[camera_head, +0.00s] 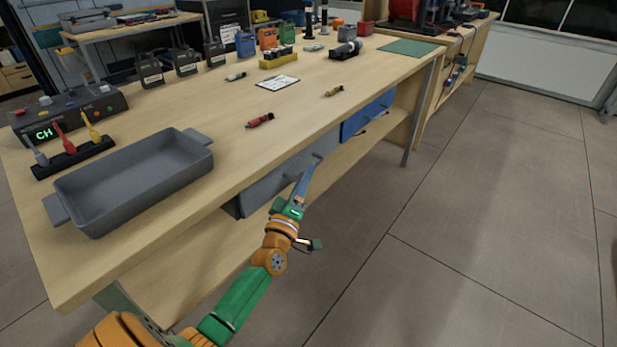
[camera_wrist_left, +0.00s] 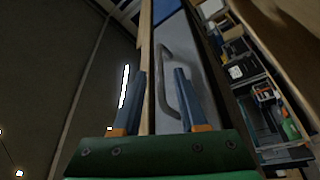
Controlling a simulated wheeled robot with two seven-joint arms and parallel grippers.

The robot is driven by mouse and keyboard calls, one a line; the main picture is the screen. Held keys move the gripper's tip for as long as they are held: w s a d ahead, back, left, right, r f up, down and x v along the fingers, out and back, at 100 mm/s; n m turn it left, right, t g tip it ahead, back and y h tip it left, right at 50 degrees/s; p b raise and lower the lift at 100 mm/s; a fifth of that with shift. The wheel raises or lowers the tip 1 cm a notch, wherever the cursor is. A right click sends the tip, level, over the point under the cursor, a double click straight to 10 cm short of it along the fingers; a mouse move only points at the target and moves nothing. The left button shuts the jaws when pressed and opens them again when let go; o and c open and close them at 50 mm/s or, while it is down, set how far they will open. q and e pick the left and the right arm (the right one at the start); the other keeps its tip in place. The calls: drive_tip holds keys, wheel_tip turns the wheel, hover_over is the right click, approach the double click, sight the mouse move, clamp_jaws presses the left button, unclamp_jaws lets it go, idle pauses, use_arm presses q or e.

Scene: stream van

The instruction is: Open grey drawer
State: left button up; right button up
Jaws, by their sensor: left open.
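The grey drawer (camera_head: 262,190) sits under the workbench top, and its front also shows in the left wrist view (camera_wrist_left: 207,78). Its curved grey handle (camera_wrist_left: 166,68) lies just beyond and partly between my left fingertips, with one finger overlapping it in the picture. My left gripper (camera_head: 308,172) is at the right part of the drawer front in the head view. It is open and holds nothing in the left wrist view (camera_wrist_left: 159,74). I cannot tell whether a finger touches the handle. The drawer appears shut or nearly so. My right gripper is out of view.
A blue drawer (camera_head: 368,116) is beside the grey one, further along the bench (camera_head: 215,115). A grey tray (camera_head: 130,185) stands near the bench's front edge. The floor (camera_head: 440,200) to the right is clear.

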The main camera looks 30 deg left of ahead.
use_arm(q)
drive_tip(key=shift+x, duration=1.5)
drive_tip(key=shift+f, duration=0.1)
clamp_jaws()
